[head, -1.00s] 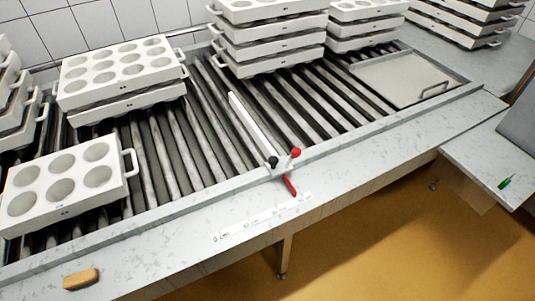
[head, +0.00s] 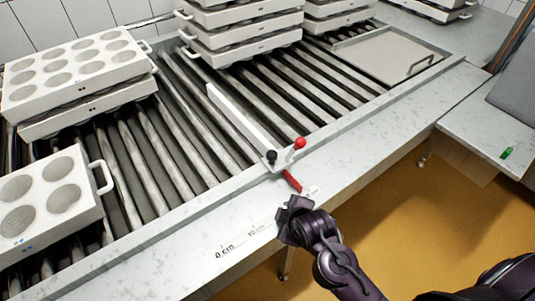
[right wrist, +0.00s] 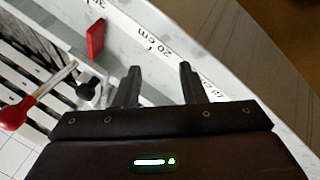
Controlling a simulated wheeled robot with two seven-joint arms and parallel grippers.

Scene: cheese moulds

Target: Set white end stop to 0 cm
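The white end stop (head: 238,120) lies as a bar across the rollers. At its near end are a black knob (head: 271,157), a red ball-topped lever (head: 299,143) and a red pointer (head: 293,181). The scale strip (head: 240,240) on the front ledge has 0 cm at its left end. In the right wrist view the pointer (right wrist: 96,40) stands near the 20 cm mark, on its 30 cm side. My right gripper (head: 292,204) is over the ledge just in front of the pointer, apart from it. Its fingers (right wrist: 158,72) are spread and empty. My left gripper is out of view.
White mould trays (head: 80,80) stand on the rollers at left, with another tray (head: 45,205) nearer. Stacked trays (head: 240,40) stand behind the stop. A flat plate with a handle (head: 385,52) lies at right. Rollers beside the stop are clear.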

